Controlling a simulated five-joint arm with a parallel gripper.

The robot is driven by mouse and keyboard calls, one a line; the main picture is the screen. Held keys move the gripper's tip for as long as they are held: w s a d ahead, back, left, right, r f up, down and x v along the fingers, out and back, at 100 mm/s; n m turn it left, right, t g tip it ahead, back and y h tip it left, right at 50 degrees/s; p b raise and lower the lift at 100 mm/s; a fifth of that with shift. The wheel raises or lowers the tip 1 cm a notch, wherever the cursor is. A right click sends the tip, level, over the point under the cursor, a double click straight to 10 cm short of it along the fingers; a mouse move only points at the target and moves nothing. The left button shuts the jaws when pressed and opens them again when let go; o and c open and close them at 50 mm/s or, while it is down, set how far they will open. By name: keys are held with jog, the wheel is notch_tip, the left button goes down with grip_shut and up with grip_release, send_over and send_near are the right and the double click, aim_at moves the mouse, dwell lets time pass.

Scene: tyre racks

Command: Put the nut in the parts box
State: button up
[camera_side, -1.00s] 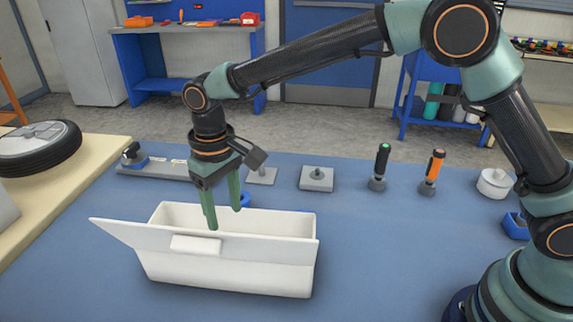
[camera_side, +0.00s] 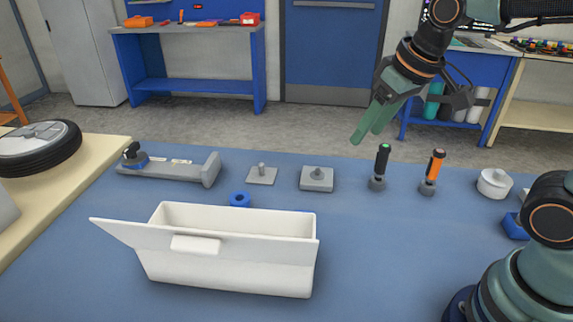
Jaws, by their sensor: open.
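A white parts box (camera_side: 240,270) stands open on the blue table at the front left; its floor is hidden by its front wall and flap. A small blue ring with a hole (camera_side: 240,199), which looks like the nut, sits on the table just behind the box's back rim. I cannot tell whether anything lies inside the box. My gripper (camera_side: 366,138) is open, with its green fingers pointing down and left, nothing seen between them. It is raised above the table's back edge, right of the box and apart from it.
Behind the box stand a grey slide fixture (camera_side: 170,168), a small plate with a peg (camera_side: 262,175) and a grey block with a knob (camera_side: 317,179). A black-handled tool (camera_side: 381,166), an orange-handled tool (camera_side: 432,171) and a white lidded pot (camera_side: 495,183) stand to the right.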

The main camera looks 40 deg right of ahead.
jog(key=shift+m+t, duration=0.3)
jog(key=shift+t, duration=0.2)
jog(key=s+d, duration=0.1)
jog(key=s+d+f, duration=0.1)
jog(key=s+d, duration=0.1)
jog(key=shift+s+d+f, duration=0.1)
jog(key=shift+s, duration=0.1)
